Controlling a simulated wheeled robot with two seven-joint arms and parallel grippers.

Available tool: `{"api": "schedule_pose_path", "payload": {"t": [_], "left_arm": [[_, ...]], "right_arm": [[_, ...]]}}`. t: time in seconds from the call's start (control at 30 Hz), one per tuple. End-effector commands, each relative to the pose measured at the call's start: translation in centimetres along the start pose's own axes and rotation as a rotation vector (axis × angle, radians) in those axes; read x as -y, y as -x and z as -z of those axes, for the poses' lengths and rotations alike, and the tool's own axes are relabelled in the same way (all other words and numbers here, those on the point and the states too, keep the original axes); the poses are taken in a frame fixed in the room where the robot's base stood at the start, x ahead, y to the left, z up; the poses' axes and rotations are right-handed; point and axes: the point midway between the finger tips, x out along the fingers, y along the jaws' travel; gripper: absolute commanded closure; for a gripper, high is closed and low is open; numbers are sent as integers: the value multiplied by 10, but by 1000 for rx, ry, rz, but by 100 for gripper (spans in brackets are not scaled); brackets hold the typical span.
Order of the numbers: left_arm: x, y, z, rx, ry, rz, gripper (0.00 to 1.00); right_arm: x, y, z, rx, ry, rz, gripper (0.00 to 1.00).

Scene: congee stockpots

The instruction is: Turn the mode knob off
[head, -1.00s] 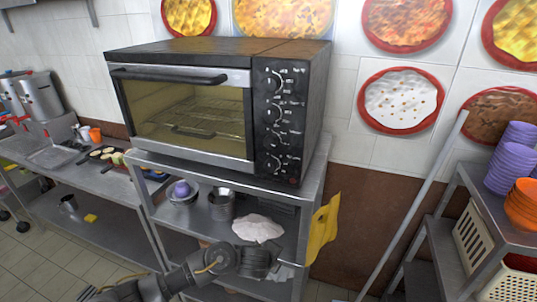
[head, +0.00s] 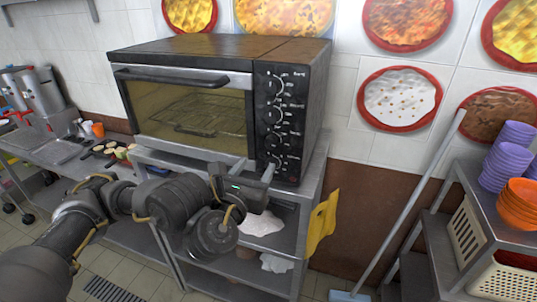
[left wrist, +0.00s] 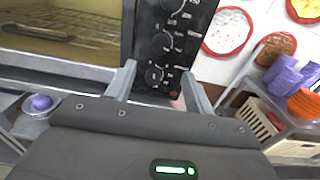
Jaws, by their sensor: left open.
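The toaster oven (head: 190,100) stands on a metal shelf unit, its glass door shut. Its black control panel (head: 291,118) carries a column of several dark knobs; I cannot read which label marks the mode knob. My left gripper (head: 254,167) is open in front of the panel's lower part, fingers pointing at the oven. In the left wrist view the lowest knob (left wrist: 154,76) appears between the two open fingertips (left wrist: 158,72); another knob (left wrist: 166,41) is above it. Contact with the knob cannot be told. In the head view the gripper partly hides the panel's bottom. My right gripper is out of view.
The metal shelf (head: 316,165) edge runs just below the oven. A yellow cloth (head: 321,223) hangs at its right side. A pole (head: 408,205) leans to the right. A rack with purple bowls (head: 507,160) and orange bowls (head: 520,205) stands far right.

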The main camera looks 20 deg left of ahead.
Motion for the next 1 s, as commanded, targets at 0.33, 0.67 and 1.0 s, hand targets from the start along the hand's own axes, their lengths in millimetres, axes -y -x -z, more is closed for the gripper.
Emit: {"api": "schedule_pose_path", "payload": {"t": [0.33,0.67,1.0], "left_arm": [[0,-55,6,10,3,3,47],[0,-91,0,7,4,5,47],[0,-95,-2,5,4,7,47]], "right_arm": [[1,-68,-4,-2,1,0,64],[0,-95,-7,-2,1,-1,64],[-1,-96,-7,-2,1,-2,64]]}}
